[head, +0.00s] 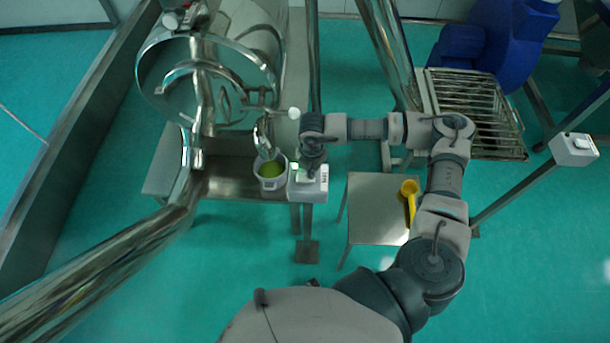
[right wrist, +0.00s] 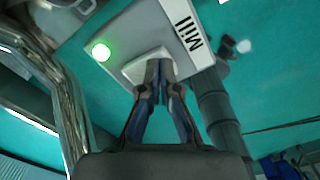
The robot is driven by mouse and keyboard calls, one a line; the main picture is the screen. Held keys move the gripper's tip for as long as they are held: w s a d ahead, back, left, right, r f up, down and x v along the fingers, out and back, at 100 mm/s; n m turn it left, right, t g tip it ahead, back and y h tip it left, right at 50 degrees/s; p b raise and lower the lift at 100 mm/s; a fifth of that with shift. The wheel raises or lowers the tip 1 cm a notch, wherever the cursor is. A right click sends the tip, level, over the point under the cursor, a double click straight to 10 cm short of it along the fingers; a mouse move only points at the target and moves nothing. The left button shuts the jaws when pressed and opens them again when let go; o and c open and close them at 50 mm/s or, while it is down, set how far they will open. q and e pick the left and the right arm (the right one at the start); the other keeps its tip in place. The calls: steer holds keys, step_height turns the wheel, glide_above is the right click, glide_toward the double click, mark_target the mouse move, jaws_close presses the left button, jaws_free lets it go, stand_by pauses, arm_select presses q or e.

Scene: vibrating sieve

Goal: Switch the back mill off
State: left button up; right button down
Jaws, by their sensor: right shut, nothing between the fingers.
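A pale grey switch box (head: 308,190) stands on a post near the middle of the head view. In the right wrist view the same box (right wrist: 130,28) bears the label "Mill", a lit green lamp (right wrist: 101,51) and a white switch (right wrist: 147,67). My right gripper (head: 311,172) is above the box. In the right wrist view its fingertips (right wrist: 160,68) are together, empty, and at the white switch, hiding part of it. I cannot tell whether they touch it. My left gripper is not in view.
A steel drum machine (head: 262,40) stands at the upper left, with a white cup (head: 271,183) of green material below its outlet. A small steel table (head: 375,222) holds a yellow scoop (head: 411,205). Another switch box (head: 573,149) is at the far right, near a metal rack (head: 470,105).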

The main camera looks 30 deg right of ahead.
steer(key=shift+f, duration=0.35)
steer(key=shift+r+p, duration=0.65)
steer(key=shift+r, duration=0.7)
steer(key=shift+r+p, duration=1.15)
steer(key=shift+r, duration=1.1)
